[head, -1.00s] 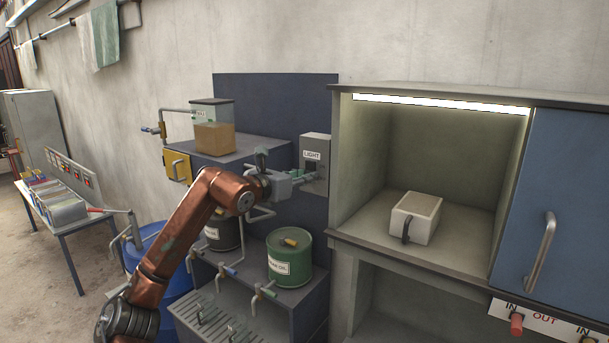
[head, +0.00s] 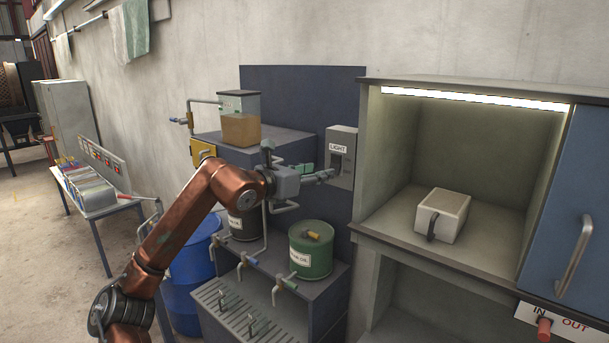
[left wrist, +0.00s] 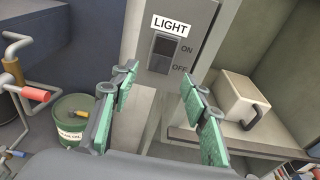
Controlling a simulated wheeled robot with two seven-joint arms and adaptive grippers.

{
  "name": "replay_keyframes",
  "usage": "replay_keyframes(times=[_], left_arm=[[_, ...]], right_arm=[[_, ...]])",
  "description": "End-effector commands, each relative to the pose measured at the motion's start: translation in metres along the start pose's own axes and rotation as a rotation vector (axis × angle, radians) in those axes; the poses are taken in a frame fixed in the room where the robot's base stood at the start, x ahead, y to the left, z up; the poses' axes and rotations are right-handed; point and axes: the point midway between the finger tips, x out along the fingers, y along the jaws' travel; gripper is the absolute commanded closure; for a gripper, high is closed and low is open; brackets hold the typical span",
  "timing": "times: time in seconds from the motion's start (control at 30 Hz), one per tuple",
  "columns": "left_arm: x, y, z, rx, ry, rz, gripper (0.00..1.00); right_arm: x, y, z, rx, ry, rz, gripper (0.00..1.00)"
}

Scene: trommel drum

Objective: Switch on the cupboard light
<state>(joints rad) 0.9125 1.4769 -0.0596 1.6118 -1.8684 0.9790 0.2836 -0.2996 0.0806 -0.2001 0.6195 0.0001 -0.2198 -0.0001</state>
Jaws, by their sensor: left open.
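The grey switch box labelled LIGHT (head: 341,158) is fixed beside the cupboard's left side. In the left wrist view its dark rocker switch (left wrist: 163,47) sits between the marks ON, above, and OFF, below. The cupboard light (head: 475,98) is a bright strip under the cupboard's top, and it is lit. My left gripper (head: 325,176) is in front of the box, just left of it in the head view. In the left wrist view its green-padded fingers (left wrist: 158,92) are apart and empty, below the switch. Whether they touch the box cannot be told. My right gripper is not in view.
A white box with a dark handle (head: 442,215) stands on the cupboard shelf. A blue door (head: 570,200) is at the right. A green drum (head: 311,250) and a blue barrel (head: 193,275) stand below and left of the switch box.

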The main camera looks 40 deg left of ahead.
Motion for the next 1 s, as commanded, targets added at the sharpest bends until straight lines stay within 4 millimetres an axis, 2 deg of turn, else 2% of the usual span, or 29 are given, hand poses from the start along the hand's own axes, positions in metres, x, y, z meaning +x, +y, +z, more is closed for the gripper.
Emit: replay_keyframes(times=[0.13,0.4,1.0], left_arm=[[-0.029,0.001,-0.002,0.005,0.003,0.004,0.58],[-0.051,0.002,-0.001,-0.002,0.002,0.002,0.58],[-0.056,0.000,0.000,-0.001,0.000,0.000,0.58]], right_arm=[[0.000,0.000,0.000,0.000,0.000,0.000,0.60],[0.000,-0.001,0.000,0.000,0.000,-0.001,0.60],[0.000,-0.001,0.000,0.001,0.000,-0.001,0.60]])
